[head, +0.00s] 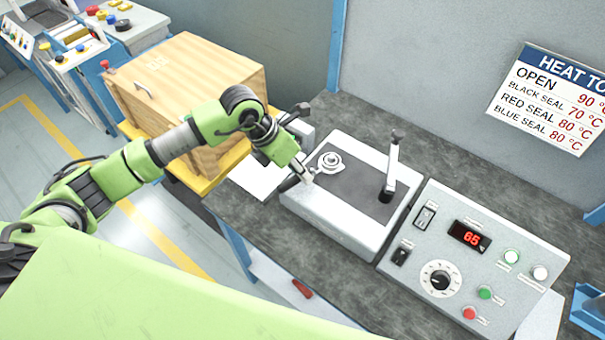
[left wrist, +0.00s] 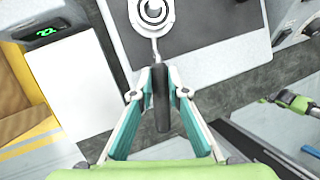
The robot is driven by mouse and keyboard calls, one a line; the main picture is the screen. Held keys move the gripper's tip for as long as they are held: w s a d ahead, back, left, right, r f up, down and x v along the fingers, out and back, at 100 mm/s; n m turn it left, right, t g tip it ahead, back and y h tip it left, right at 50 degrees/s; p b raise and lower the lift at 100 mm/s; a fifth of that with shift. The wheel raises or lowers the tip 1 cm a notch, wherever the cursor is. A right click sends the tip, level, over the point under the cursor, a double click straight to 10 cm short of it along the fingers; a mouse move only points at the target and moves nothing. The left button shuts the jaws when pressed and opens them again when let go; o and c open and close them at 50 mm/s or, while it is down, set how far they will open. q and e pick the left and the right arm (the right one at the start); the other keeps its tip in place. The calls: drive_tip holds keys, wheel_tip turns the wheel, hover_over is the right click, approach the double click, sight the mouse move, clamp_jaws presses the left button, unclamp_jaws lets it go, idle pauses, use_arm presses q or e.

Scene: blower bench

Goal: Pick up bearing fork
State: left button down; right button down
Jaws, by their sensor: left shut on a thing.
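The bearing fork has a dark handle (left wrist: 162,100) and a thin metal rod that runs to a round silver end with a ring-shaped part on it. This round end (head: 330,162) lies over the dark top of the grey heater unit. My left gripper (head: 304,178) is at the unit's left edge. In the left wrist view my left gripper (left wrist: 161,88) is shut on the dark handle, one finger on each side. I cannot tell whether the fork touches the plate.
A lever (head: 391,170) stands upright on the heater unit (head: 345,222). To its right is a control panel (head: 465,255) with a red display reading 65. A white sheet (head: 258,175) lies left of the unit. A wooden box (head: 190,85) stands beyond my left arm.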

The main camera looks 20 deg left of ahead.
use_arm(q)
drive_tip(key=shift+w+r+b, duration=0.1)
drive_tip(key=shift+r+b, duration=0.55)
drive_tip(key=shift+r, duration=0.3)
drive_tip(key=s+r, duration=0.1)
drive_tip(key=r, duration=0.1)
drive_tip(key=s+a+r+b, duration=0.1)
drive_tip(key=s, duration=0.1)
drive_tip(key=s+a+r+b, duration=0.1)
drive_tip(key=r, duration=0.1)
drive_tip(key=shift+s+a+r, duration=0.1)
drive_tip(key=shift+s+r, duration=0.1)
drive_tip(key=shift+r, duration=0.15)
drive_tip(key=s+a+r+b, duration=0.3)
drive_tip(key=s+r, duration=0.1)
drive_tip(key=s, duration=0.4)
drive_tip(key=shift+s+a+r, duration=0.25)
drive_tip(key=shift+a, duration=0.1)
